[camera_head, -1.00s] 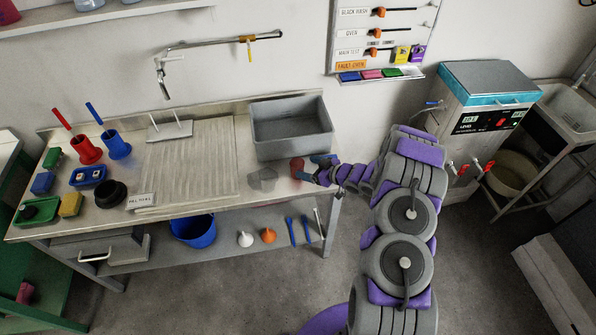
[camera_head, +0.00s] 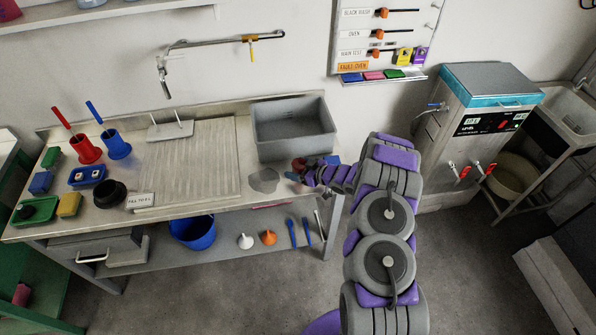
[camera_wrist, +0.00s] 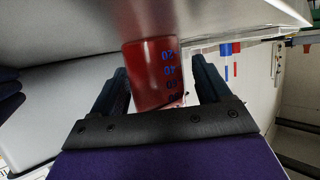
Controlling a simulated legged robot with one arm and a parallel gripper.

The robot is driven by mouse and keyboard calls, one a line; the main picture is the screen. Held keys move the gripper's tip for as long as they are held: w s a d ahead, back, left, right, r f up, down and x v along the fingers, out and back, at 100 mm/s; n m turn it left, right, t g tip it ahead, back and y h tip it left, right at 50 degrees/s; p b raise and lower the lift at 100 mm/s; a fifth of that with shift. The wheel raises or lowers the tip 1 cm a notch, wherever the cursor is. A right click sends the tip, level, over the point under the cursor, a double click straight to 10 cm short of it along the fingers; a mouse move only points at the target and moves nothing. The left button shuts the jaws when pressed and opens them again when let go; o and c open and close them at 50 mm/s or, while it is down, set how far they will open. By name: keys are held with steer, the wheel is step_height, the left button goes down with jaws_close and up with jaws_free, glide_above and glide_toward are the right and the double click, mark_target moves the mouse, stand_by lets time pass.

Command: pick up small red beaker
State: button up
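The small red beaker (camera_head: 299,163) stands near the right end of the bench, in front of the grey basin, partly hidden by my gripper (camera_head: 310,169). In the wrist view the red beaker (camera_wrist: 150,75) shows translucent red with blue volume marks, the picture being upside down. It lies between the two dark fingers of my gripper (camera_wrist: 163,90). The fingers are spread, with a gap visible between the beaker and the right finger. Contact on the left side cannot be told.
The grey basin (camera_head: 292,127) stands close behind the beaker. A clear grey beaker (camera_head: 264,180) stands just left of it. The ribbed drainboard (camera_head: 190,165) lies further left. A lower shelf (camera_head: 215,249) holds a blue bucket (camera_head: 193,231) and funnels.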

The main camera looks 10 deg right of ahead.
steer(key=shift+d, duration=0.35)
steer(key=c, duration=0.6)
steer(key=shift+c, duration=1.4)
steer(key=shift+a, duration=0.2)
